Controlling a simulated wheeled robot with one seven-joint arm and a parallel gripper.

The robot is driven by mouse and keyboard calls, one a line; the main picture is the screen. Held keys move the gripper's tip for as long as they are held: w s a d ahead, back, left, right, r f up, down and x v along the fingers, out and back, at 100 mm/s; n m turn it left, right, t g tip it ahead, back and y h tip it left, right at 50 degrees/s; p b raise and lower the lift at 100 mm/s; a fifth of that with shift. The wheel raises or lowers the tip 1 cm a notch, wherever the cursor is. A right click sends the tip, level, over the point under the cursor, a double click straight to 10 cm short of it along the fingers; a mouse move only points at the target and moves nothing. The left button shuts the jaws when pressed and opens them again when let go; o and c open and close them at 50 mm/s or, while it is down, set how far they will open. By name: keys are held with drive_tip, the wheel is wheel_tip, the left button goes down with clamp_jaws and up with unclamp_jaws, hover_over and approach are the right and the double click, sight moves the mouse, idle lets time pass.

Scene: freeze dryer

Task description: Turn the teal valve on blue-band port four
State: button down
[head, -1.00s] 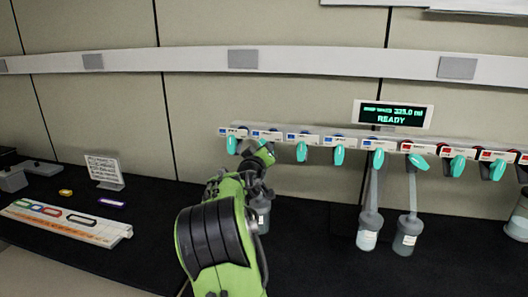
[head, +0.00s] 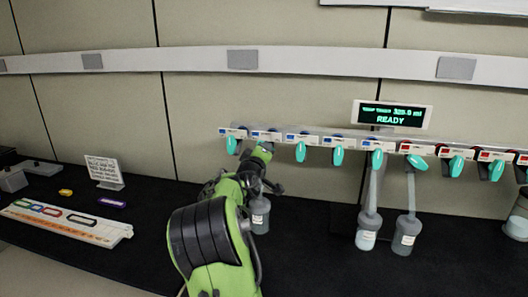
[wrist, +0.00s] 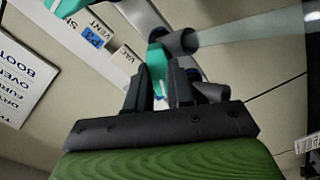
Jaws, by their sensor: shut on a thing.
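My gripper (head: 262,152) is at the second port from the left on the white manifold rail in the head view. In the wrist view my gripper (wrist: 160,88) is shut on a teal valve (wrist: 156,58), which sits between its two dark fingers. In the head view this valve is mostly hidden by my gripper. Other teal valves hang at the blue-band ports beside it: one to the left (head: 232,145) and several to the right, including one here (head: 338,156).
A grey flask (head: 261,216) hangs below the held valve, close to my arm. Two more flasks (head: 366,232) (head: 403,240) hang farther right. Red-band ports (head: 457,154) fill the right end. A display (head: 391,115) reading READY stands above the rail.

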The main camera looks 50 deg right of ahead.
drive_tip(key=shift+f, duration=0.1)
drive_tip(key=c, duration=1)
unclamp_jaws()
drive_tip(key=b+v, duration=0.2)
drive_tip(key=v, duration=1.3)
drive_tip(key=shift+s+a, duration=0.25)
drive_tip(key=shift+a, duration=0.1)
